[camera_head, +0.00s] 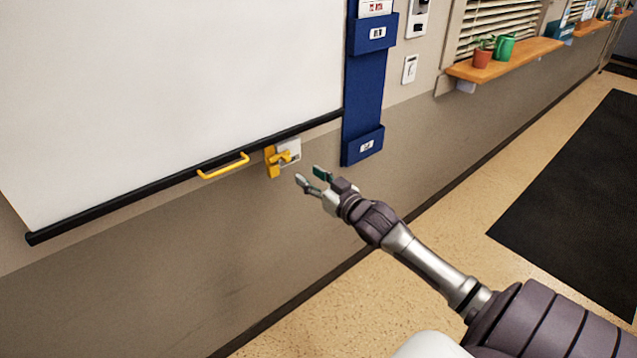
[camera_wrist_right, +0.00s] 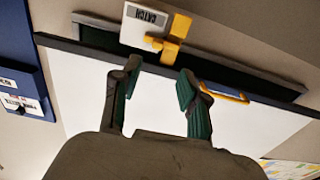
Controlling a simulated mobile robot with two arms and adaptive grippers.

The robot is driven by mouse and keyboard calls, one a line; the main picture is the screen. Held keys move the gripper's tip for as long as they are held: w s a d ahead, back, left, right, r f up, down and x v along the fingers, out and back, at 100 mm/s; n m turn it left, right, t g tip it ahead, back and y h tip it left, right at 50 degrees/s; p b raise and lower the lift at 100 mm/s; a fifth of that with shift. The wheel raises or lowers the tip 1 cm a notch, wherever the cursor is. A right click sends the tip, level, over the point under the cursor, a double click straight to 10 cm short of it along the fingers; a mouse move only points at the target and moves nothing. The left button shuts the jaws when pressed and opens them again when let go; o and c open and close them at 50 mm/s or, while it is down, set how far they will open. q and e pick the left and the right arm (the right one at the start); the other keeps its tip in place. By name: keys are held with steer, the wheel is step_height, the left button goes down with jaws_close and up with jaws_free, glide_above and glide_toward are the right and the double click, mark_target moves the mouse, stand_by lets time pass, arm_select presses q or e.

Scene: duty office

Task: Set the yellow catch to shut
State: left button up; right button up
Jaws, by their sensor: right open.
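The yellow catch (camera_head: 277,161) is on the wall just below the black bottom bar of the white screen, beside a small white label plate. In the right wrist view the catch (camera_wrist_right: 172,42) is beyond the fingertips, with the plate (camera_wrist_right: 142,24) reading "CATCH". My right gripper (camera_head: 312,178) is open and empty, to the right of and a little below the catch, apart from it. In the right wrist view its two fingers (camera_wrist_right: 157,82) are spread, with nothing between them. My left gripper is not in view.
A yellow handle (camera_head: 223,166) sits on the screen's bottom bar (camera_head: 130,200), left of the catch. A blue wall holder (camera_head: 362,110) hangs to the right. A dark mat (camera_head: 575,200) lies on the floor.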

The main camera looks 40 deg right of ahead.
steer(key=s, duration=0.2)
steer(key=shift+s, duration=0.35)
steer(key=s+d+f+m+g+h, duration=0.1)
steer(key=s+f+g, duration=0.1)
steer(key=f, duration=0.9)
steer(key=s+d+f+g+h, duration=0.1)
steer(key=s+f+g, duration=0.1)
steer(key=f, duration=0.8)
steer(key=s+a+f+g, duration=0.2)
steer(key=s+f, duration=0.3)
steer(key=f, duration=0.4)
steer(key=s+a+f+g, duration=0.1)
steer(key=s+f+g, duration=0.1)
steer(key=s+f, duration=0.45)
steer(key=s+a+f+n+g, duration=0.1)
steer(key=s+a+f+g, duration=0.2)
steer(key=s+a+f, duration=0.3)
steer(key=s+a+f+n+g+y, duration=0.1)
steer(key=s+a+f+g, duration=0.2)
steer(key=s, duration=1.2)
steer(key=s+a+f+n+g+y, duration=0.1)
steer(key=s+a+f+g, duration=0.2)
steer(key=s+a+f, duration=0.6)
step_height(320, 180, down, 5)
steer(key=shift+s+a+r+n, duration=0.1)
steer(key=shift+s+a+n, duration=0.15)
steer(key=shift+s, duration=0.55)
